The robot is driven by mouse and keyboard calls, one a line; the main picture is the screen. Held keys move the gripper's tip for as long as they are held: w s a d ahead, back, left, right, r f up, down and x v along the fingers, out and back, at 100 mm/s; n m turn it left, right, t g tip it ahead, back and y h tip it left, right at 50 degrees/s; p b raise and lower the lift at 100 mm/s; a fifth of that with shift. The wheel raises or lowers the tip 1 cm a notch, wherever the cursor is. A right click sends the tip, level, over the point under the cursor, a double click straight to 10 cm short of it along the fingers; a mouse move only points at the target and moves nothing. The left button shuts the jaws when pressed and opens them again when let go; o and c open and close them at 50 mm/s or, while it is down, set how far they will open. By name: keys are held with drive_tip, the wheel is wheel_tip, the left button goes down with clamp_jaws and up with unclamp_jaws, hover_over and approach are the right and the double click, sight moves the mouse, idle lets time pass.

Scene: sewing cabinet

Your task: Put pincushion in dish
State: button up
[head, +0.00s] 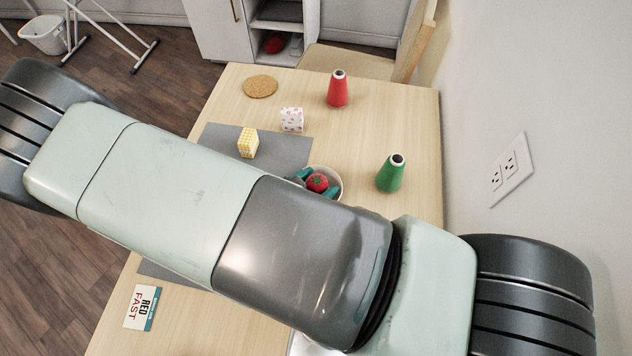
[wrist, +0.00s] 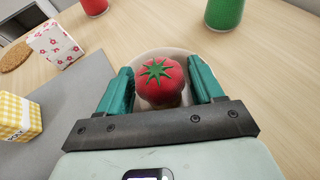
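The pincushion is a red tomato shape with a green star top (wrist: 161,82); it also shows in the head view (head: 317,183). It is in or just above a pale round dish (wrist: 150,54), whose rim shows behind it; the dish also shows in the head view (head: 338,178). Whether the pincushion rests on the dish's bottom is hidden. My gripper (wrist: 162,90) has its two teal fingers on either side of the pincushion, very close to it. I cannot tell whether they touch it. In the head view my arm covers the dish's near side.
A green spool (head: 391,174) stands right of the dish and a red spool (head: 338,90) farther back. A yellow checked box (head: 248,143) is on the grey mat (head: 285,147); a patterned box (head: 291,120) is behind. A cork coaster (head: 260,86) and a small card (head: 142,307) lie on the table.

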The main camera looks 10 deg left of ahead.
drive_tip(key=shift+s+r, duration=0.1)
drive_tip(key=shift+r, duration=0.1)
drive_tip(key=v, duration=1.1)
drive_tip(key=shift+s+a+r, duration=0.1)
drive_tip(key=shift+s+a, duration=0.15)
drive_tip(key=shift+s, duration=0.05)
